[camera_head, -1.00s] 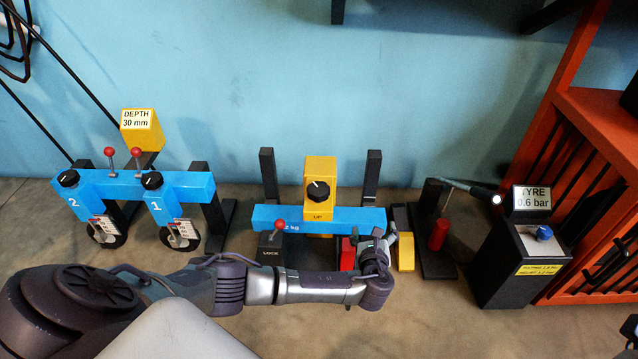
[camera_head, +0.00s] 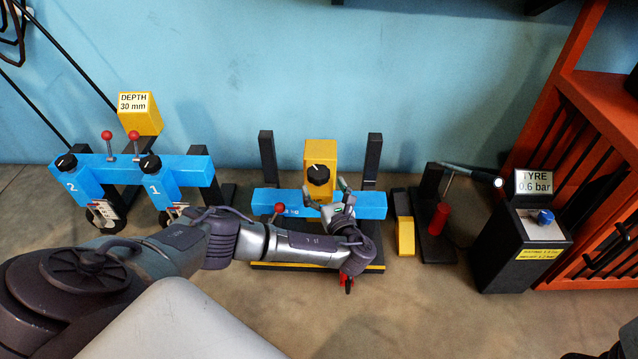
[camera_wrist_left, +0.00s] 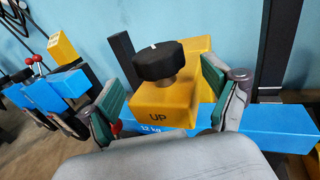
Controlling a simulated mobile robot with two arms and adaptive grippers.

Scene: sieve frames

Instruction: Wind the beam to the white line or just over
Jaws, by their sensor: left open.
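The blue beam (camera_head: 373,205) lies level across the middle stand, with "12 kg" lettering partly covered by my gripper in the head view. A yellow box (camera_head: 314,153) on it carries a black knob (camera_head: 318,176) with a white pointer mark. The left wrist view shows the knob (camera_wrist_left: 158,62) above the word "UP" on the box (camera_wrist_left: 190,105). My left gripper (camera_head: 327,192) is open and empty just in front of and below the knob. Its fingers (camera_wrist_left: 165,88) stand apart on either side of the knob, not closed on it.
Dark posts (camera_head: 268,158) rise behind the beam. A red-knobbed lever (camera_head: 279,208) stands close to my left arm. Blue units with a "DEPTH 30 mm" sign (camera_head: 133,102) are at left. A red cylinder (camera_head: 439,217) and the tyre box (camera_head: 510,265) are at right.

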